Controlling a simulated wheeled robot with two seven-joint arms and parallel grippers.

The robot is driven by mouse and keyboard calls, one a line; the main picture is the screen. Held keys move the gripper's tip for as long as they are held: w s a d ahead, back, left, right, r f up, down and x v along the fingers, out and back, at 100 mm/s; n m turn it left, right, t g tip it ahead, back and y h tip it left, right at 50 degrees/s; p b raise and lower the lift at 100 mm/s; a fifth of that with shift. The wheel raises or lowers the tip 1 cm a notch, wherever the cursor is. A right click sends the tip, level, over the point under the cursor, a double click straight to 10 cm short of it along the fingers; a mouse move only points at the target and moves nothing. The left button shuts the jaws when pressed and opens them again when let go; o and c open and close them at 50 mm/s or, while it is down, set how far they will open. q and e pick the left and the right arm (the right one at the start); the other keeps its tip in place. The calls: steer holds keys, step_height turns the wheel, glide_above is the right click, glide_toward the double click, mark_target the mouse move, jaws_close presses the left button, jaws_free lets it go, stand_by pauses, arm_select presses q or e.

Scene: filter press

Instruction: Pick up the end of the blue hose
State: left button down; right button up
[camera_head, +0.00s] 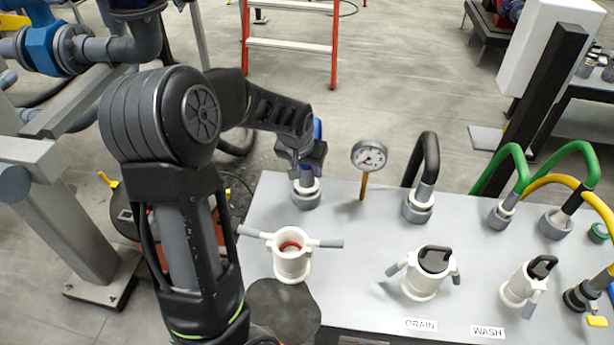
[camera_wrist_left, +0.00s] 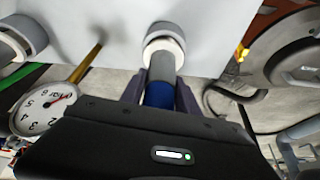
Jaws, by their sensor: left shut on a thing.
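The blue hose (camera_head: 317,129) shows partly behind my left gripper in the head view. Its grey end piece (camera_head: 306,178) stands upright in a white and grey fitting (camera_head: 306,194) at the back left of the grey panel. My left gripper (camera_head: 304,168) is shut around the hose end, just above the fitting. In the left wrist view, the two fingers (camera_wrist_left: 160,92) lie on either side of the blue hose (camera_wrist_left: 159,95), and its grey end (camera_wrist_left: 162,67) still meets the white fitting (camera_wrist_left: 164,42). My right gripper is not in view.
A pressure gauge (camera_head: 369,155) on a brass stem stands just right of the gripper. A black hose (camera_head: 425,158) and green hoses (camera_head: 502,165) rise farther right. A white open port with side handles (camera_head: 291,254) and capped ports labelled DRAIN and WASH line the front of the panel (camera_head: 370,283).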

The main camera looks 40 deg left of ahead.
arm_select(q)
step_height(320, 180, up, 10)
steer(key=shift+f, duration=0.1)
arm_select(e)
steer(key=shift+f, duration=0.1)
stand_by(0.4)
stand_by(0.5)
